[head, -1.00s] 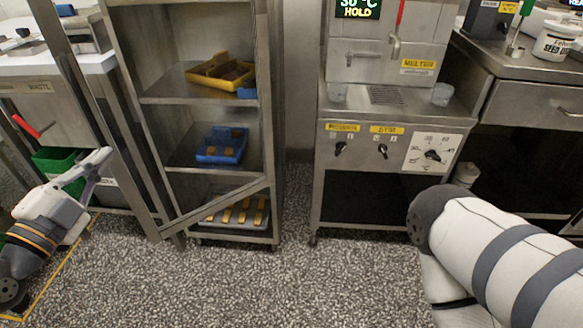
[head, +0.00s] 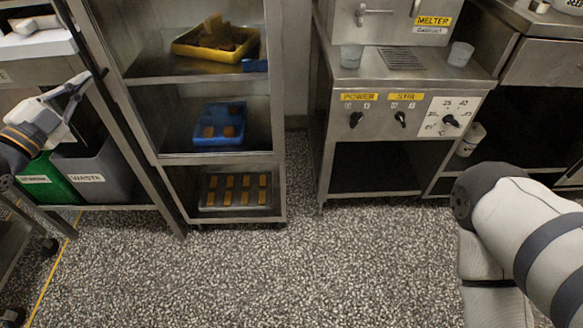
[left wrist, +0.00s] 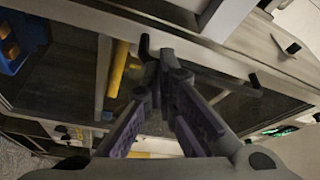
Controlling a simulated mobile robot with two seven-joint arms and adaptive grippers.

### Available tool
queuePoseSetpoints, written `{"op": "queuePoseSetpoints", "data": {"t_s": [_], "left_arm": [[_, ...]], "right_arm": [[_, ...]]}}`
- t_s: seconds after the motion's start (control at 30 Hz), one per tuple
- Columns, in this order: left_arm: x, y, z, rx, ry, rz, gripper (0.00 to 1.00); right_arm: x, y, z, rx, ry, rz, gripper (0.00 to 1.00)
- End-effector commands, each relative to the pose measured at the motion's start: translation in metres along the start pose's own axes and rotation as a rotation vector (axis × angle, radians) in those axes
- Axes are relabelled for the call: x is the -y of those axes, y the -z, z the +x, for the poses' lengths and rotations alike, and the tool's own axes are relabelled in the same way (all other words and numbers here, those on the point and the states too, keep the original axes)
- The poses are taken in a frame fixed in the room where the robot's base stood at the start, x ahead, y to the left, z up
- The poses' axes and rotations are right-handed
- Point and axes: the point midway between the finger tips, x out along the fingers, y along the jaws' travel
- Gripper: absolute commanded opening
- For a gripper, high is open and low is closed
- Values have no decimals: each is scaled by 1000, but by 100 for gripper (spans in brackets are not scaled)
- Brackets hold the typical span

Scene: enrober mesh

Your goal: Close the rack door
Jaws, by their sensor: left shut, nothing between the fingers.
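The rack (head: 215,156) stands left of centre in the head view, its shelves facing me. A slim metal upright (head: 135,145), which looks like the edge of the rack door, runs along the rack's left front. My right gripper is out of view.
The shelves hold a yellow tray (head: 192,50), a blue tray (head: 240,141) and a grey tray (head: 212,204) with bars. A green bin (head: 45,178) and a grey bin (head: 98,172) stand left. The melter (head: 375,180) stands right. The floor in front is clear.

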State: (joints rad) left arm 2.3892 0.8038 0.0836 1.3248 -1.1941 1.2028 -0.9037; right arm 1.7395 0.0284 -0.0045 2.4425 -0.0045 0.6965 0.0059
Motion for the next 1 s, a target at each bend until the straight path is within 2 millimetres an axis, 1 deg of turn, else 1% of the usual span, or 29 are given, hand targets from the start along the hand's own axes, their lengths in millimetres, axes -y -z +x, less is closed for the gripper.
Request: {"op": "queuePoseSetpoints", "data": {"t_s": [0.1,0.3,0.87,1.0], "left_arm": [[0,-7,2,-11,-6,-1,0],[3,-10,5,-20,-7,-3,0],[8,-9,8,-22,2,-2,0],[11,-6,11,-25,4,-1,0]], "right_arm": [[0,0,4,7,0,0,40],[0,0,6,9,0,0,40],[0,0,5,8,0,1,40],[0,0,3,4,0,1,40]]}}
